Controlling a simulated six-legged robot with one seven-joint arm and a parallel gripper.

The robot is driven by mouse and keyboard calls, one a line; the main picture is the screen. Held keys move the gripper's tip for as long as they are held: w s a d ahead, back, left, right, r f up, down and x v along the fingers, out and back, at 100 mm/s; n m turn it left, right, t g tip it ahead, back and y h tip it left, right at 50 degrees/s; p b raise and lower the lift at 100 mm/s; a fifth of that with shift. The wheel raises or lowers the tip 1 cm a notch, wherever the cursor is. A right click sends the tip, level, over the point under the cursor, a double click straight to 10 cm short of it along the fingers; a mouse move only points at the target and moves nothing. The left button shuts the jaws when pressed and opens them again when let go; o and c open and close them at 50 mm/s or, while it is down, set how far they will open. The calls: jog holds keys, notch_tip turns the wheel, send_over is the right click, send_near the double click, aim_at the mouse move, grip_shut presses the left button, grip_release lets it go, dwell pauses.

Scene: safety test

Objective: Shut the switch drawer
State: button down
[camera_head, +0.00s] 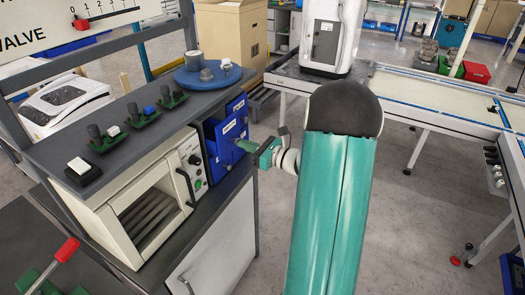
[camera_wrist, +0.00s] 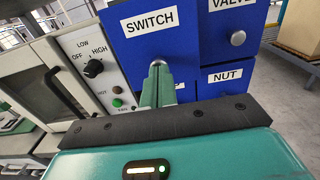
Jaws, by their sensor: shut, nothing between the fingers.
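The blue switch drawer (camera_wrist: 128,45), with a white SWITCH label, fills the upper middle of the wrist view. Its front appears nearer than the fronts beside it, so it looks pulled out. Its round metal knob (camera_wrist: 158,64) shows just above my fingertips. My gripper (camera_wrist: 157,82) is shut and empty, pointing at the lower part of the drawer front by the knob. Whether it touches is unclear. In the head view, my gripper (camera_head: 243,146) is at the blue drawer unit (camera_head: 238,108), and my arm reaches in from the right.
The valve drawer (camera_wrist: 232,32) and nut drawer (camera_wrist: 226,82) adjoin on the right. A cream oven (camera_head: 150,205) with knobs and a handle stands left of the drawers. The bench top (camera_head: 130,155) holds several small switches. Open floor (camera_head: 420,210) lies right of my arm.

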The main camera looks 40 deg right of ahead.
aim_at(232, 139)
jog(key=x, duration=0.4)
jog(key=shift+w+a, duration=0.1)
jog(key=shift+w, duration=0.25)
jog(key=shift+w+a+r, duration=0.1)
jog(key=shift+w+r, duration=0.1)
